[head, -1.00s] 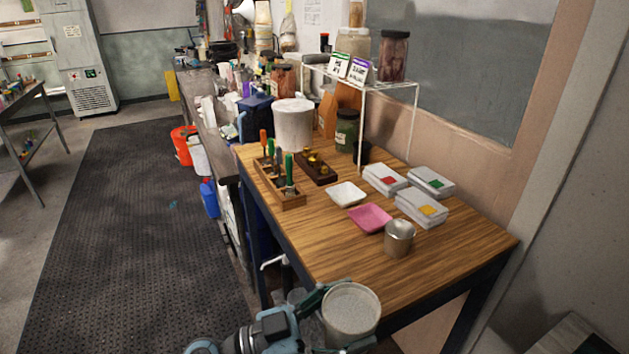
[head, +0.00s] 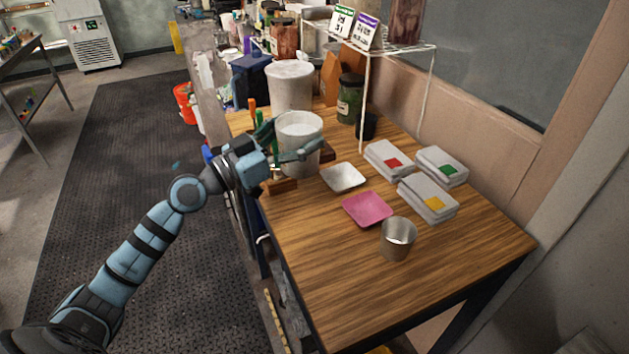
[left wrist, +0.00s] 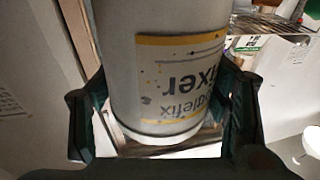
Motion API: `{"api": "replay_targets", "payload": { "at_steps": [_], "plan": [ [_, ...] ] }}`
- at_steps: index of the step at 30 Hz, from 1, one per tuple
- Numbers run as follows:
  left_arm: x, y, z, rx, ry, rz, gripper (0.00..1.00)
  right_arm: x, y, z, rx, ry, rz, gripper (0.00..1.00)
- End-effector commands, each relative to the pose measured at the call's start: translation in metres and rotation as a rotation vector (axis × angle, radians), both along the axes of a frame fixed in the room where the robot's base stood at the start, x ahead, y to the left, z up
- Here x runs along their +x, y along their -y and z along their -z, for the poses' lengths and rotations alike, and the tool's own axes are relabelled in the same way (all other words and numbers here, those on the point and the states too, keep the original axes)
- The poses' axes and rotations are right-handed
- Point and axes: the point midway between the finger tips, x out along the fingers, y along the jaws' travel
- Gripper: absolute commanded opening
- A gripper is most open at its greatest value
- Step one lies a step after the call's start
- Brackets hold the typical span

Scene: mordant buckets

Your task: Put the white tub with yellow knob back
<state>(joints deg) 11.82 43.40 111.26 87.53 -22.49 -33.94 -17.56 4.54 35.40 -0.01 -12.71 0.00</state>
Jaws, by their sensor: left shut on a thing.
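My left gripper (head: 288,148) is shut around the sides of a white tub (head: 299,129), upright over the far left part of the wooden table. In the left wrist view this tub (left wrist: 175,55) sits between the two fingers and bears a yellow-edged label reading "fixer". No yellow knob shows on it. Another white tub (head: 290,82) stands just behind it on the table. I cannot tell whether the held tub touches anything below. My right gripper is not in view.
A wire rack (head: 395,48) and green jar (head: 350,98) stand behind. The tool holder is mostly covered. The table's front is clear.

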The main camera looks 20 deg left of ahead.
Motion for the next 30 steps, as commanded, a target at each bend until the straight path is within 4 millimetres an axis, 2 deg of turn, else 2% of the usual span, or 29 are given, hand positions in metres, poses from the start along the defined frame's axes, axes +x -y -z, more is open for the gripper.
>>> {"api": "replay_targets", "payload": {
  "at_steps": [1, 4, 15, 26, 27, 30],
  "plan": [
    [0.000, 0.000, 0.030, -0.007, -0.005, -0.001, 0.27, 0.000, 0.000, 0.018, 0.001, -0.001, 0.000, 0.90],
    [0.000, 0.000, 0.064, -0.006, -0.003, 0.001, 0.27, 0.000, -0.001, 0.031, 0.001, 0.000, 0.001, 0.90],
    [0.001, 0.002, 0.126, -0.002, -0.001, 0.004, 0.27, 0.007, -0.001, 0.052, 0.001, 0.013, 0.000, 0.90],
    [0.001, 0.003, 0.130, 0.000, 0.002, 0.005, 0.27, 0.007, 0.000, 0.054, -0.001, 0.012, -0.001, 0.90],
    [0.001, 0.002, 0.130, 0.000, 0.001, 0.005, 0.73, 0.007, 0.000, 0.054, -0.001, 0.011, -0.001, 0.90],
    [0.001, 0.002, 0.129, 0.000, 0.001, 0.005, 0.89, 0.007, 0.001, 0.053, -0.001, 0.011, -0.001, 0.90]
  ]
}}
